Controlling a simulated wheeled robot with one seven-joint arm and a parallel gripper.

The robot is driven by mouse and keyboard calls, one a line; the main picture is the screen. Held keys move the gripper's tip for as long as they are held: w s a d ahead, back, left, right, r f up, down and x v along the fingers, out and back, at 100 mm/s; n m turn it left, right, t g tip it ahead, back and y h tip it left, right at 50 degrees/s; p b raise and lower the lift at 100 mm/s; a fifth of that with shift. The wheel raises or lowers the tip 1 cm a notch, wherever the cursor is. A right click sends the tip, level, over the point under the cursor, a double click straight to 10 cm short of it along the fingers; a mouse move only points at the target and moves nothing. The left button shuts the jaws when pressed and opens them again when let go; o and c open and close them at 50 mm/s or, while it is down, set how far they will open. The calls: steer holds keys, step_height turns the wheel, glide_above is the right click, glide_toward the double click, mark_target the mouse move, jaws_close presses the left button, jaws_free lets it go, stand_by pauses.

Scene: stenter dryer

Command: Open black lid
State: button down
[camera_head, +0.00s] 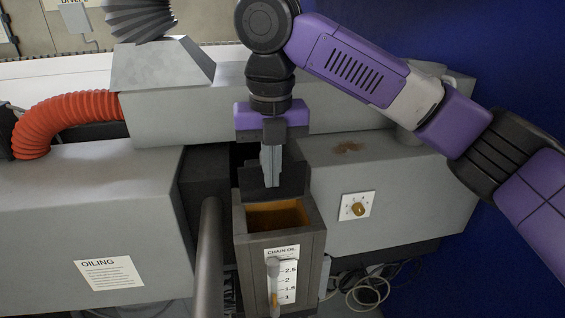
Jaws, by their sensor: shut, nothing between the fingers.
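The black lid (290,180) stands raised at the back edge of the chain oil box (317,215), which is open at the top. Amber-brown oil or inner wall shows inside the box. My gripper (272,184) points down in front of the lid, above the rear of the opening. Its fingers are shut and empty, and they hide part of the lid. I cannot tell whether the fingers touch the lid.
A grey pipe (209,255) stands left of the box. An orange-red hose (65,120) curves at far left. Loose cables (372,288) lie low at right.

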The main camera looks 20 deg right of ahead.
step_height(320, 180, up, 10)
steer(key=w+b, duration=0.1)
steer(key=shift+w+f, duration=0.15)
steer(key=shift+f, duration=0.05)
